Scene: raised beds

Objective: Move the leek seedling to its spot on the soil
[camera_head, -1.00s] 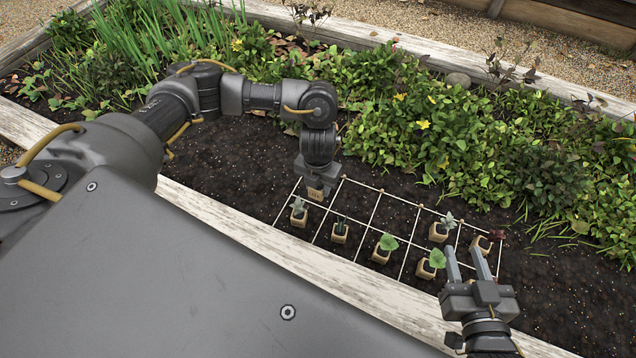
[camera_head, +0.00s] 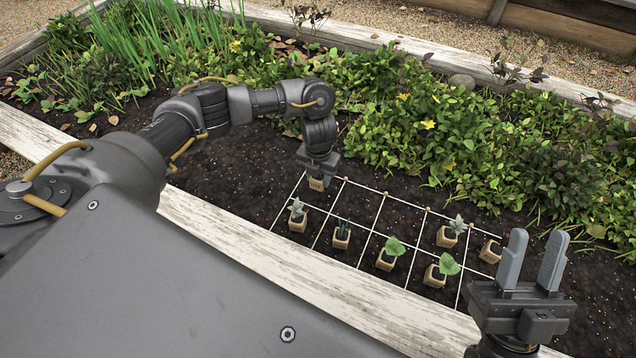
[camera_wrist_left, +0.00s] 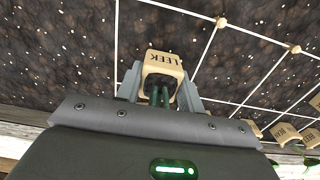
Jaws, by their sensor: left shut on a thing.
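My left gripper (camera_head: 318,172) is shut on the leek seedling's tan pot (camera_head: 316,184), over the far left cell of the string grid. In the left wrist view the pot, marked LEEK (camera_wrist_left: 165,60), sits between the fingers, its green stems (camera_wrist_left: 160,96) pointing back toward the palm. The gripper hides most of the seedling in the head view. I cannot tell whether the pot touches the soil (camera_head: 240,170). My right gripper (camera_head: 532,262) is open and empty, to the right of the grid.
Several potted seedlings stand in the grid, including one with broad leaves (camera_head: 388,257). A pot at the right end (camera_head: 490,250) is partly behind my right fingers. A wooden bed edge (camera_head: 300,272) runs in front, and dense plants (camera_head: 420,130) grow behind.

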